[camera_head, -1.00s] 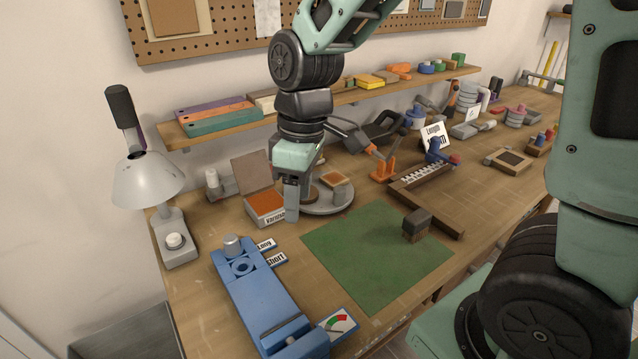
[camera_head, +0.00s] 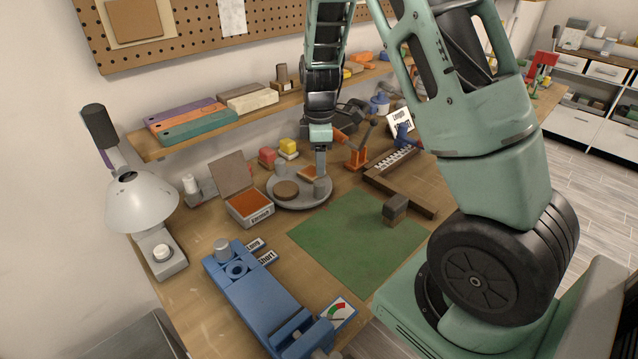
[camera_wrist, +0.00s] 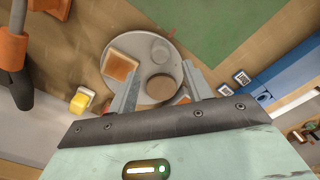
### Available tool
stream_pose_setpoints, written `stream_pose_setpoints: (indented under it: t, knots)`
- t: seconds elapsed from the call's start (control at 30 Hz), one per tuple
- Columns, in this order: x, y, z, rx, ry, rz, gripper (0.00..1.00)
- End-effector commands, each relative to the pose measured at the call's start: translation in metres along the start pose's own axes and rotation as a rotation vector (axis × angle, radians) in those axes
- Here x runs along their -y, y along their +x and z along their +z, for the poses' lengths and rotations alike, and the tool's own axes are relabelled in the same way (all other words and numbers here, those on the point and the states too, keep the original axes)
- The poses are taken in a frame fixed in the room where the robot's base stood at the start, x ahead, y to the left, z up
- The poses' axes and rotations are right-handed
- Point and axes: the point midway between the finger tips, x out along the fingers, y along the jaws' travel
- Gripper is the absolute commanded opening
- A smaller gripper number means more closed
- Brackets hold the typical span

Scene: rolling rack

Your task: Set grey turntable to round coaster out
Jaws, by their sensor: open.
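The grey turntable (camera_head: 300,206) is a round plate on the bench, left of the green mat. A flat brown round coaster (camera_head: 286,190) lies on its front left part. A square orange-brown coaster (camera_head: 307,173) lies toward its back. A grey cylinder (camera_head: 321,187) stands at its right, and another (camera_head: 280,167) shows at the back. My gripper (camera_head: 321,172) points down over the right part of the plate. In the wrist view my gripper (camera_wrist: 160,68) is open, with the round coaster (camera_wrist: 161,88) showing between its fingers. I cannot tell whether the fingers touch anything.
An open box (camera_head: 250,208) stands left of the turntable. Red and yellow blocks (camera_head: 288,149) stand behind it, and an orange stand (camera_head: 358,156) to the right. A dark block (camera_head: 395,208) sits on the green mat (camera_head: 345,240). A blue fixture (camera_head: 255,295) lies in front.

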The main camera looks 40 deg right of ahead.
Motion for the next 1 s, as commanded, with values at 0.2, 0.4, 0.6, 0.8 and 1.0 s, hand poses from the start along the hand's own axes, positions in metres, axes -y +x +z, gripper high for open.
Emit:
stream_pose_setpoints:
  t: [0.2,0.4,0.6,0.8,1.0]
  knots:
    - [0.001,0.045,0.000,0.002,0.002,-0.005,0.50]
    - [0.001,0.074,-0.001,0.000,0.000,-0.002,0.50]
    - [0.000,0.085,-0.001,-0.001,0.000,0.000,0.50]
    - [0.000,0.086,-0.001,-0.001,0.000,0.001,0.50]
    - [0.000,0.086,-0.001,-0.001,0.000,0.000,0.14]
